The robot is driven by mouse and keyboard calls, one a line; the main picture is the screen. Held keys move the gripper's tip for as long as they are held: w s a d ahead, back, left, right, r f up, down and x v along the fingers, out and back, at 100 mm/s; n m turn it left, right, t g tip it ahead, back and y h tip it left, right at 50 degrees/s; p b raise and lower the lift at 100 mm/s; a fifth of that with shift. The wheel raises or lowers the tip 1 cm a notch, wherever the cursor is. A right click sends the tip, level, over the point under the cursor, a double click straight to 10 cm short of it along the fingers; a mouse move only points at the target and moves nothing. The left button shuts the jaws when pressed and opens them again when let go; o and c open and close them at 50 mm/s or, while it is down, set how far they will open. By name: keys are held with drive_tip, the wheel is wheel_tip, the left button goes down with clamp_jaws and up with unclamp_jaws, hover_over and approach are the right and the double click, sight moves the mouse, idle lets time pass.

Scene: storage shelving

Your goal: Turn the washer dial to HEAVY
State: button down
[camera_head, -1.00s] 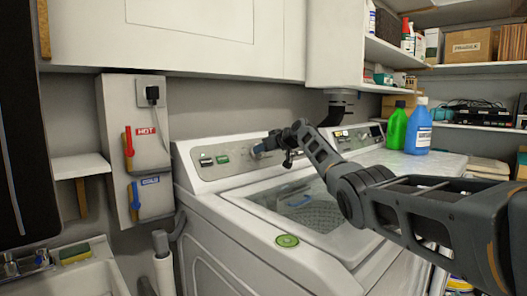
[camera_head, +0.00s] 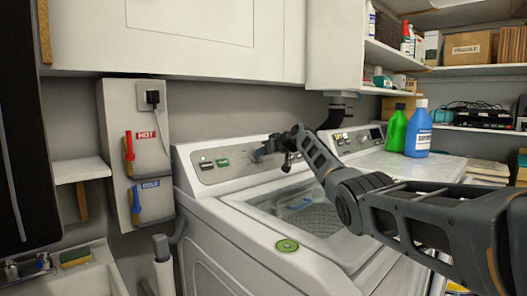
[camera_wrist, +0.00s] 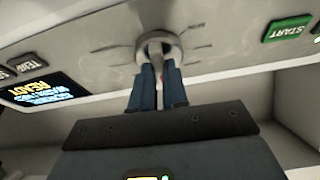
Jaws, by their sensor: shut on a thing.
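The washer (camera_head: 215,222) is a white top-loader with a grey control panel along its back. Its round dial (camera_wrist: 158,46) is at the top middle of the wrist view, with label marks fanned around it that are too blurred to read. My gripper (camera_wrist: 159,84) is shut on the dial, its two blue-grey fingers on either side of the knob's grip. In the head view my gripper (camera_head: 262,151) reaches the panel from the right and hides most of the dial.
A green START button (camera_wrist: 289,29) and a lit display (camera_wrist: 45,90) flank the dial. A green bottle (camera_head: 396,131) and a blue bottle (camera_head: 418,130) stand on the neighbouring machine. A wall box with red HOT and blue COLD levers (camera_head: 135,170) is at left.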

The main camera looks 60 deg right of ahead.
drive_tip(key=m+p, duration=0.1)
drive_tip(key=m+h+p, duration=0.1)
drive_tip(key=p, duration=0.1)
drive_tip(key=m+p, duration=0.2)
drive_tip(key=shift+a+r+g, duration=0.2)
drive_tip(key=shift+r+g, duration=0.1)
drive_tip(key=m+h+p, duration=0.1)
drive_tip(key=m+p, duration=0.2)
drive_tip(key=shift+w+g, duration=0.1)
drive_tip(key=shift+g, duration=0.2)
drive_tip(key=shift+f+m+p, duration=0.15)
drive_tip(key=shift+m+p, duration=0.45)
drive_tip(key=shift+p, duration=0.05)
drive_tip(key=shift+f, duration=0.1)
drive_tip(key=c, duration=1.1)
unclamp_jaws()
drive_tip(key=shift+c, duration=0.2)
drive_tip(key=v, duration=0.7)
drive_tip(key=shift+s+a+r, duration=0.2)
drive_tip(key=shift+s+a, duration=0.05)
drive_tip(key=shift+a, duration=0.05)
